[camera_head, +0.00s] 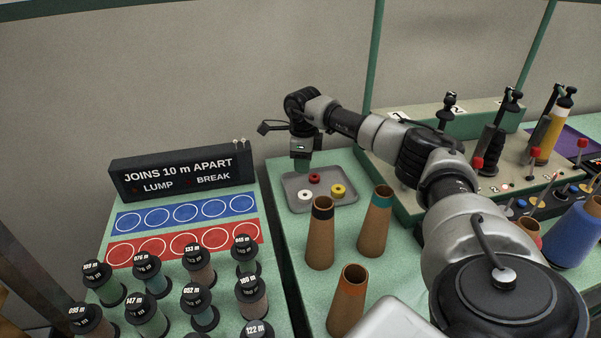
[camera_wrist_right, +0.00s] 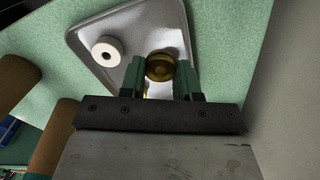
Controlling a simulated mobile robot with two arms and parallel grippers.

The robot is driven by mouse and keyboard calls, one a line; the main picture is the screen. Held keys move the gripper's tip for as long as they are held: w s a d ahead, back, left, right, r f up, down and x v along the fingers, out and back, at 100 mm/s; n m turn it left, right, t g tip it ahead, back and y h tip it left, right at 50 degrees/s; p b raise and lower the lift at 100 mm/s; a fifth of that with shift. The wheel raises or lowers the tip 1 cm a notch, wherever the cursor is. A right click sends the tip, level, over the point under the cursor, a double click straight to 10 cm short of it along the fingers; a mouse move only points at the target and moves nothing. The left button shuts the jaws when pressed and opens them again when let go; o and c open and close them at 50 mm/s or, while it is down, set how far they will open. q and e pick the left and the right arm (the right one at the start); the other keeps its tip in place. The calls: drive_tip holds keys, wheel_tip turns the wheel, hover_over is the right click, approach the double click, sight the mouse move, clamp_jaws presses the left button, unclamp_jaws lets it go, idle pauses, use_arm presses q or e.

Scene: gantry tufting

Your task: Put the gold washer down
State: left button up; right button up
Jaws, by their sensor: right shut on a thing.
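My right gripper (camera_head: 302,166) is above the back left part of a grey tray (camera_head: 330,206), pointing down. In the right wrist view, its green fingers (camera_wrist_right: 159,80) are shut on the gold washer (camera_wrist_right: 160,66), a dark gold ring with a round centre. The held washer does not show clearly in the head view. The tray holds a white washer (camera_head: 305,195), a red washer (camera_head: 314,178) and a yellow washer (camera_head: 338,190). The white washer (camera_wrist_right: 108,51) also shows left of the fingers in the wrist view. My left gripper is not in view.
Brown cones (camera_head: 320,240) stand in front of the tray. To the left are a black sign (camera_head: 182,172), a blue strip (camera_head: 186,212) and a red strip (camera_head: 185,241) with white circles, and several labelled spools (camera_head: 203,308). A machine panel (camera_head: 480,150) is at right.

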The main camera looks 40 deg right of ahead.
sight(300, 184)
drive_tip(key=shift+w+a+f, duration=0.1)
drive_tip(key=shift+a+f, duration=0.3)
drive_tip(key=shift+a, duration=0.1)
drive_tip(key=shift+f+p, duration=0.4)
drive_tip(key=shift+f, duration=1.55)
drive_tip(key=shift+f, duration=0.15)
drive_tip(key=o, duration=0.6)
drive_tip(key=shift+o, duration=0.2)
wheel_tip(300, 184, up, 12)
drive_tip(key=shift+r+b, duration=0.2)
drive_tip(key=shift+b, duration=0.35)
